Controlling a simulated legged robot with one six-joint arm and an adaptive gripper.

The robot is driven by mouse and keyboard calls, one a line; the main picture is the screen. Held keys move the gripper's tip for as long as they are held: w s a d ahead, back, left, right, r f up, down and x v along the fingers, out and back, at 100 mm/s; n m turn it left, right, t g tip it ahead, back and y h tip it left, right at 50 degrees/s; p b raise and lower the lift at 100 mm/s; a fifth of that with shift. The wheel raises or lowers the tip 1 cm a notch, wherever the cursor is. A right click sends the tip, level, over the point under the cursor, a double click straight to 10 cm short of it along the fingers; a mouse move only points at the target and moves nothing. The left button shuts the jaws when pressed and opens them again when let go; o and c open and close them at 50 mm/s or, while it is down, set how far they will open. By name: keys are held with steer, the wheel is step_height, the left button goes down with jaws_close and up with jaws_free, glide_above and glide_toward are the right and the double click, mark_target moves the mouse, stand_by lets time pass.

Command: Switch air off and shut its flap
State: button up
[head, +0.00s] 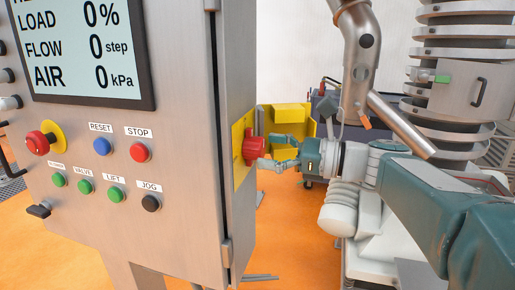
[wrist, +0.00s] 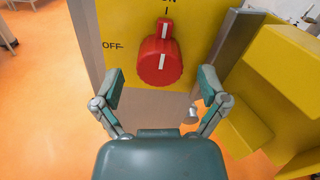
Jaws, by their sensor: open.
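The red rotary knob (wrist: 160,62) sits on a yellow plate (wrist: 115,22). Its white line is upright and points up to the ON mark; OFF is printed to its left. In the head view the knob (head: 251,148) sticks out from the side of the steel cabinet. My gripper (head: 270,152) is open in front of it. In the wrist view its fingertips (wrist: 162,88) are spread left and right of the knob's lower part, with no clear grip. A yellow box-like flap (wrist: 285,75) stands swung open at the right of the plate; it also shows in the head view (head: 290,115).
The steel cabinet front (head: 110,180) carries a display (head: 85,50) reading AIR 0 kPa, several buttons and a red emergency stop (head: 38,143). A metal pipe (head: 362,60) and a ribbed column (head: 455,60) stand behind my arm. Orange floor lies below.

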steer(key=shift+x, duration=1)
steer(key=c, duration=1.2)
steer(key=shift+o, duration=0.3)
steer(key=shift+n, duration=0.4)
steer(key=n, duration=0.3)
steer(key=shift+n, duration=0.4)
steer(key=n, duration=0.4)
steer(key=shift+n, duration=0.3)
steer(key=n, duration=0.4)
steer(key=shift+f, duration=0.15)
steer(key=n, duration=0.4)
steer(key=shift+f+n, duration=0.1)
steer(key=shift+n, duration=0.2)
